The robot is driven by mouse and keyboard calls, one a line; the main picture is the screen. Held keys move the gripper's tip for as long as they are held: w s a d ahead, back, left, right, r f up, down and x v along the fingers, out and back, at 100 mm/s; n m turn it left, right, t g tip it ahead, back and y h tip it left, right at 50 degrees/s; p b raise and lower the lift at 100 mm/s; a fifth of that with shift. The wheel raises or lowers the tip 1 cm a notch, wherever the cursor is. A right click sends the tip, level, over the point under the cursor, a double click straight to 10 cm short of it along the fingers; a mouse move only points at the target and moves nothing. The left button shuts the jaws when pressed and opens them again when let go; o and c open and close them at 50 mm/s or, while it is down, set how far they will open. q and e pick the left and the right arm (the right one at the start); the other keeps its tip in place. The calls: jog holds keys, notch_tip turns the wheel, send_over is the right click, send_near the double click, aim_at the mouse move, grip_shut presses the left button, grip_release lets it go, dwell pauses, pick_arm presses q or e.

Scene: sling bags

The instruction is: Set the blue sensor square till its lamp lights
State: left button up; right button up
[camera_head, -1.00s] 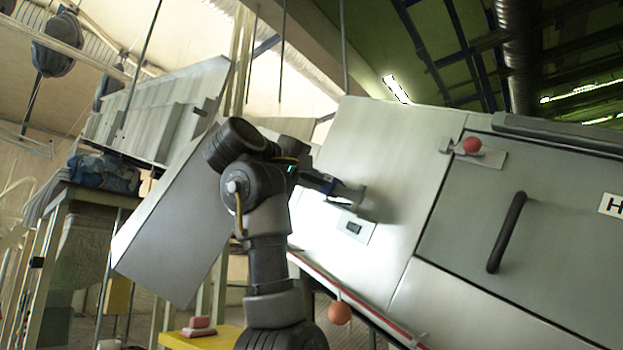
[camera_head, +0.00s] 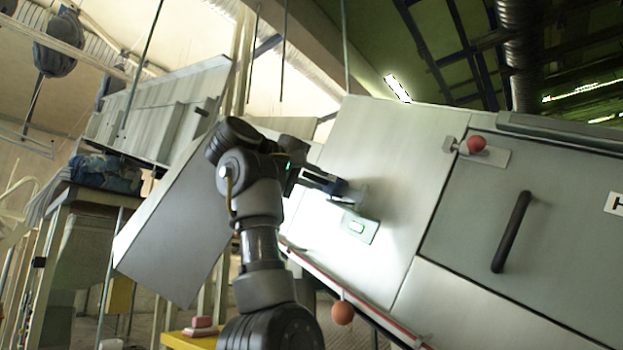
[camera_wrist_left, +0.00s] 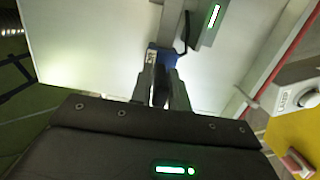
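The blue sensor (camera_wrist_left: 165,57) sits against the pale panel of a large cabinet, at the tips of my left gripper (camera_wrist_left: 165,80). In the head view the sensor (camera_head: 343,188) is small and partly hidden by the gripper (camera_head: 322,180). The gripper's fingers are closed about the sensor's body, whose near part they hide. Beside it is a small grey lamp box (camera_wrist_left: 205,28) whose bar glows green. In the head view the lamp box (camera_head: 359,228) shows a pale, bright window. My right gripper is in neither view.
A yellow surface (camera_head: 180,340) with a reddish block (camera_head: 203,322) is at the lower left.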

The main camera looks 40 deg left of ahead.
pick_arm(q)
jog(key=o, duration=0.3)
jog(key=shift+s, duration=0.1)
jog(key=shift+s+a+f+b, duration=0.1)
jog(key=shift+s+b, duration=0.2)
jog(key=shift+b, duration=0.1)
jog(key=s+b, duration=0.1)
jog(key=s, duration=0.2)
jog(key=s+a+b, duration=0.1)
jog(key=s+b, duration=0.1)
jog(key=s, duration=0.1)
jog(key=s+r+b, duration=0.1)
jog(key=s+b, duration=0.1)
jog(key=s, duration=0.2)
jog(key=shift+a, duration=0.35)
jog(key=shift+w+f, duration=0.1)
